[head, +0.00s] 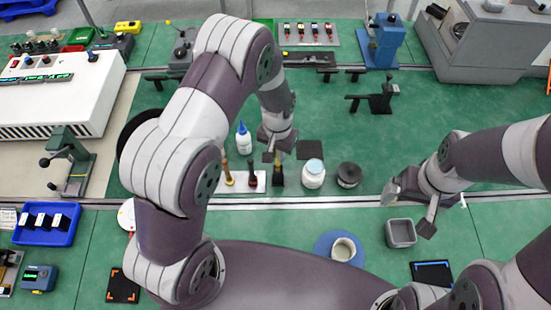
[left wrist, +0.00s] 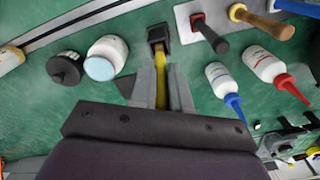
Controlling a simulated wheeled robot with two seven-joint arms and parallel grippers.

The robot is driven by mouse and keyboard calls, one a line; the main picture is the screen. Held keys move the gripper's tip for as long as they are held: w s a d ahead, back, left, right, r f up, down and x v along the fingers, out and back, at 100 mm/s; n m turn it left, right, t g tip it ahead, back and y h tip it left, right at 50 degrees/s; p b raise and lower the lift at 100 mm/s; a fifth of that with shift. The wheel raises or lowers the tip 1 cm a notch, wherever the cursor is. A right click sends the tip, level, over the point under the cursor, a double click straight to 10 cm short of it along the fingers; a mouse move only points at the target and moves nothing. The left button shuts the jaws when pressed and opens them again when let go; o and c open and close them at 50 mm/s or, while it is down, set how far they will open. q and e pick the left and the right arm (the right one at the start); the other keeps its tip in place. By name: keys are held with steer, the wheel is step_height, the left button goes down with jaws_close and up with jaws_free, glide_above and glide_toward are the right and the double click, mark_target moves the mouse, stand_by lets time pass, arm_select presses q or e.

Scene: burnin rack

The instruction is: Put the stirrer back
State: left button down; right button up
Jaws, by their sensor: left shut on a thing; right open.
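My left gripper (head: 277,153) is shut on a slim yellow stick, which I take to be the stirrer (left wrist: 161,84). The stick is upright between the fingers. Its far end meets a small black block (left wrist: 158,36), which also shows in the head view (head: 278,178). I cannot tell how deep the stick sits in the block. My right gripper (head: 409,209) is open and empty, off to the right above the green table near a grey square bin (head: 401,234).
Right of the block stand a white jar (head: 313,174) and a dark jar (head: 349,175). Left of it, a pale plate (head: 262,181) holds handled tools. A blue-tipped bottle (head: 243,139) stands behind. A cup (head: 343,249) sits on a blue round mat in front.

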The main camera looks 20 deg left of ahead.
mark_target(278, 165)
arm_select(q)
steer(key=f, duration=0.2)
steer(key=w+f, duration=0.1)
steer(key=f, duration=0.1)
steer(key=shift+f+p, duration=0.35)
steer(key=shift+p, duration=0.05)
steer(key=shift+s+r, duration=0.1)
steer(key=shift+s, duration=0.2)
steer(key=c, duration=1.4)
jaws_free()
steer(key=o, duration=0.3)
steer(key=shift+f, duration=0.2)
steer(key=shift+w, duration=0.1)
arm_select(e)
steer(key=shift+w+r, duration=0.25)
steer(key=shift+w, duration=0.2)
arm_select(q)
steer(key=shift+r, duration=0.1)
arm_select(e)
steer(key=shift+s+r, duration=0.1)
